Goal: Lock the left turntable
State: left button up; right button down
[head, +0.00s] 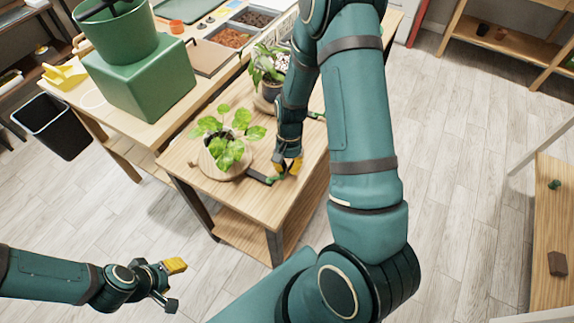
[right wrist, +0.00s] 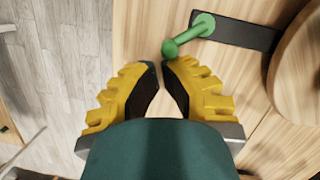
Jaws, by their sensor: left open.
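The left turntable (head: 239,171) is a round wooden disc on the plant table, carrying a potted plant with yellow-green leaves (head: 228,152). A dark bar (right wrist: 248,33) with a green lever (right wrist: 190,34) extends from beside the disc; in the head view the bar is partly hidden by my right gripper. My right gripper (right wrist: 161,64) has its yellow fingertips drawn nearly together, with nothing visible between them. The lever's round knob is just beyond the tips; I cannot tell whether they touch. My left gripper (head: 172,286) is open and empty, low at the left, away from the table.
A second turntable (head: 262,104) with another plant (head: 267,68) stands further back, with its own green lever (head: 317,116). A green box (head: 140,85) and trays fill the adjoining bench. A black bin (head: 54,125) stands left. Floor is clear around my left gripper.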

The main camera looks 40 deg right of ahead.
jog(key=shift+s+a+m+t, duration=0.15)
jog(key=shift+s+m, duration=0.25)
jog(key=shift+m, duration=0.4)
jog(key=shift+s+a+m+t, duration=0.15)
jog(key=shift+s+m, duration=0.2)
jog(key=shift+m, duration=0.45)
dwell(3.1)
jog(key=shift+w+a+p, duration=0.35)
jog(key=shift+w+a, duration=0.1)
jog(key=shift+a, duration=0.1)
dwell(0.5)
jog(key=p+v, duration=0.8)
jog(key=v, duration=0.2)
jog(key=shift+d+f, duration=0.1)
dwell(0.4)
